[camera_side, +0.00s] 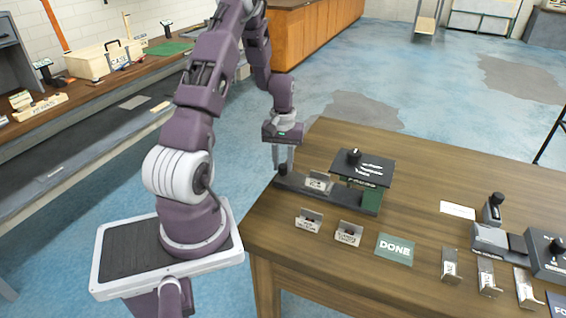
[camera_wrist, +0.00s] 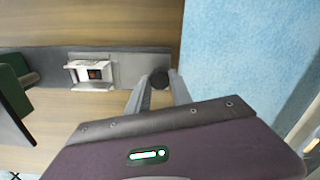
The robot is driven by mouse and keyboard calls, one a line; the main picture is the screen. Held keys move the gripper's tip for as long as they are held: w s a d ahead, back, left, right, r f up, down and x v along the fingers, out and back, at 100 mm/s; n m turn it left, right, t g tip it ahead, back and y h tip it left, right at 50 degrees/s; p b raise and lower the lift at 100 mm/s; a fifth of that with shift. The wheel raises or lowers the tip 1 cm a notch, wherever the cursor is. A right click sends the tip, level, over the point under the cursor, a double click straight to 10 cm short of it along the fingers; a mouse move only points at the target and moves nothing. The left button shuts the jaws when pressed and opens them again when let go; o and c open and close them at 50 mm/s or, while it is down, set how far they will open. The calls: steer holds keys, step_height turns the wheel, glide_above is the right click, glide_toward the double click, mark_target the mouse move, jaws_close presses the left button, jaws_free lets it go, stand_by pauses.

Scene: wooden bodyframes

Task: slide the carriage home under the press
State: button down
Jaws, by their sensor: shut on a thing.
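The carriage is a grey metal plate (camera_wrist: 118,70) with an upright card holder (camera_side: 319,183) on it and a black round knob (camera_wrist: 159,79) at its outer end. It sits on a dark rail (camera_side: 345,198) near the rail's left end in the side view. The press (camera_side: 362,167) has a black top with a knob and white writing over a green body; it stands at the rail's right end. The carriage's holder is outside the press, to its left. My gripper (camera_side: 283,168) points down, its fingers closed around the knob; it also shows in the wrist view (camera_wrist: 158,88).
Two small metal card holders (camera_side: 308,221) (camera_side: 348,233) and a green DONE card (camera_side: 394,249) lie in front of the rail. More holders (camera_side: 486,275), a white card (camera_side: 457,210) and a grey device (camera_side: 490,238) stand to the right. The back of the wooden table (camera_side: 440,165) is clear.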

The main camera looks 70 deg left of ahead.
stand_by(0.8)
steer(key=w+d, duration=0.6)
steer(key=shift+w+d+r, duration=0.1)
steer(key=shift+w+d, duration=0.25)
steer(key=shift+w, duration=0.05)
steer(key=c, duration=1.1)
jaws_free()
steer(key=shift+d, duration=0.1)
steer(key=shift+c, duration=0.2)
step_height(320, 180, up, 7)
